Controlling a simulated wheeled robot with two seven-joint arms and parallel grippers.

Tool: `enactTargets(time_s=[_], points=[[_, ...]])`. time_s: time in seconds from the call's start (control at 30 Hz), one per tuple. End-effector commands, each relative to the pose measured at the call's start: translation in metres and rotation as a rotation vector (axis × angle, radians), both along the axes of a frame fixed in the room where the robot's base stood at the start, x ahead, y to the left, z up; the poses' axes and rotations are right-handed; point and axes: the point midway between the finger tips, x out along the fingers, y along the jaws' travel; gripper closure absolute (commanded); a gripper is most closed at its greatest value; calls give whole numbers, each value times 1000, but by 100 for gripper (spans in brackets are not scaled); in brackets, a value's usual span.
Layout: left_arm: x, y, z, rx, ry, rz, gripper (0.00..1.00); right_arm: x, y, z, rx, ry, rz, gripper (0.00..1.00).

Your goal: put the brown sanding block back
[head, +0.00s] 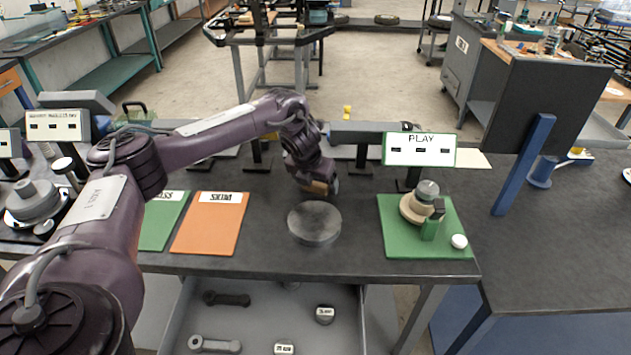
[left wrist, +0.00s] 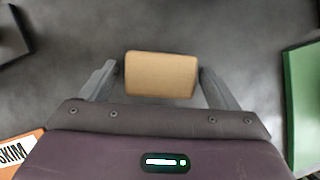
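The brown sanding block (left wrist: 160,75) is a tan, rounded block between the fingers of my left gripper (left wrist: 160,80). Both fingers press close along its two ends, and the gripper looks shut on it. In the head view the block (head: 318,187) shows partly under my left gripper (head: 322,186), over the dark bench behind a round grey disc (head: 314,223). Whether its underside touches the bench is hard to tell. My right gripper is not in view.
An orange mat (head: 208,228) and a green mat (head: 160,225) lie left of the disc. A green mat (head: 392,240) with a stacked assembly (head: 420,206) lies right, before the PLAY sign (head: 420,150). An open drawer (head: 255,325) below holds several parts.

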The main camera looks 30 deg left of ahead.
Motion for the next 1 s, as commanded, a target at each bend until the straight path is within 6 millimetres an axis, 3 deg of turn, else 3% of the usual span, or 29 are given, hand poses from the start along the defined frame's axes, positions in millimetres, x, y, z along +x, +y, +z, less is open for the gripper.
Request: enactTargets(time_s=[0.27, 0.43, 0.73, 0.9, 1.0], points=[[0, 0, 1, 0, 0, 0, 15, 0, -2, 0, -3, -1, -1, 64], [-3, 0, 12, 0, -2, -1, 15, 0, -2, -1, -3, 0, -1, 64], [-26, -4, 70, 0, -5, -1, 15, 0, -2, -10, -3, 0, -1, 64], [-38, -6, 103, 2, -4, -1, 15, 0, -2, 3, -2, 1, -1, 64], [-42, -6, 112, 2, -3, -1, 15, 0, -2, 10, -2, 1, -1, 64]])
